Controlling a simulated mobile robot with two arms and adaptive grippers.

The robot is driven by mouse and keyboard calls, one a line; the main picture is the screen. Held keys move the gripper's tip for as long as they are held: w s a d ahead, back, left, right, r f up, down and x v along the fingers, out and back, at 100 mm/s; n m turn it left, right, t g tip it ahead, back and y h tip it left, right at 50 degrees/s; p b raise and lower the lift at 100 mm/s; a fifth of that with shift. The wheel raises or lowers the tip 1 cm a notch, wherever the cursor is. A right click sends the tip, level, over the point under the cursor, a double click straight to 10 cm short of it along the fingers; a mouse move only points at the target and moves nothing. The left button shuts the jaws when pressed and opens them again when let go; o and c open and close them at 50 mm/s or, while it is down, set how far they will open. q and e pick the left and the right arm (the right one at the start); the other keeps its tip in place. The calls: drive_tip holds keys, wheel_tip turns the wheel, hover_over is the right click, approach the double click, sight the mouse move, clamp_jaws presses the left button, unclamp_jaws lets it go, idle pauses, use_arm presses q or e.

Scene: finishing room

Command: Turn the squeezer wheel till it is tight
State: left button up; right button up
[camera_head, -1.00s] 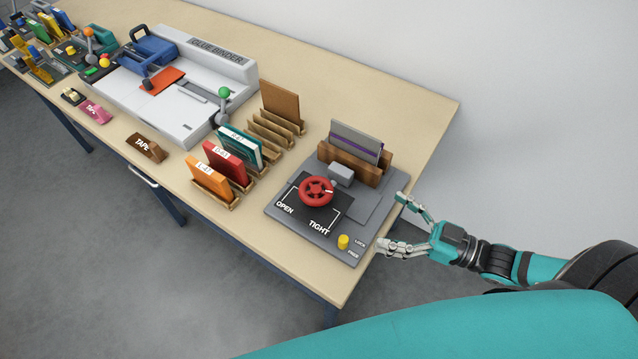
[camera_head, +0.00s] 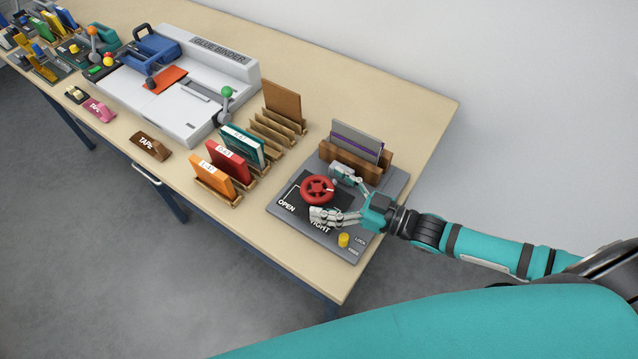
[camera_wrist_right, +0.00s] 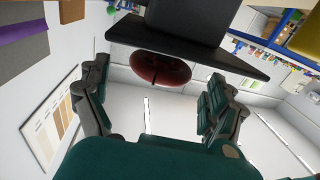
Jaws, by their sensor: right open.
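The red squeezer wheel (camera_head: 317,189) sits on the grey squeezer base (camera_head: 369,208), whose dark plate is marked OPEN and TIGHT. A grey book (camera_head: 358,141) with a purple layer stands between the squeezer's wooden jaws (camera_head: 372,173). My right gripper (camera_head: 331,194) is open at the right side of the wheel, one finger behind it and the others in front, partly over the word TIGHT. In the right wrist view, the dark red wheel (camera_wrist_right: 160,68) shows between the spread fingers (camera_wrist_right: 158,108). I cannot tell whether they touch it. My left gripper is not in view.
A yellow knob (camera_head: 343,240) stands at the squeezer's front corner by LOCK and FREE. Wooden racks with orange (camera_head: 211,177), red and teal books stand to the left. The glue binder (camera_head: 190,85) is further left. Bare table lies behind the squeezer.

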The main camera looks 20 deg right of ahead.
drive_tip(key=shift+x, duration=1.4)
drive_tip(key=shift+c, duration=0.2)
drive_tip(key=c, duration=1.1)
drive_tip(key=m+h+p, duration=0.1)
drive_tip(key=t+h+p, duration=0.1)
drive_tip(key=p, duration=0.1)
drive_tip(key=shift+a+r+m+t, duration=0.1)
drive_tip(key=shift+r+m+t, duration=0.2)
drive_tip(key=shift+m, duration=0.1)
drive_tip(key=shift+c, duration=0.2)
drive_tip(key=shift+f+m+t+h+p, duration=0.1)
drive_tip(key=shift+m+t+h+p, duration=0.4)
drive_tip(key=shift+m+h+p, duration=0.15)
drive_tip(key=shift+f+m+t+h, duration=0.15)
drive_tip(key=shift+m+t+h, duration=0.15)
drive_tip(key=shift+h, duration=0.35)
drive_tip(key=o, duration=1.2)
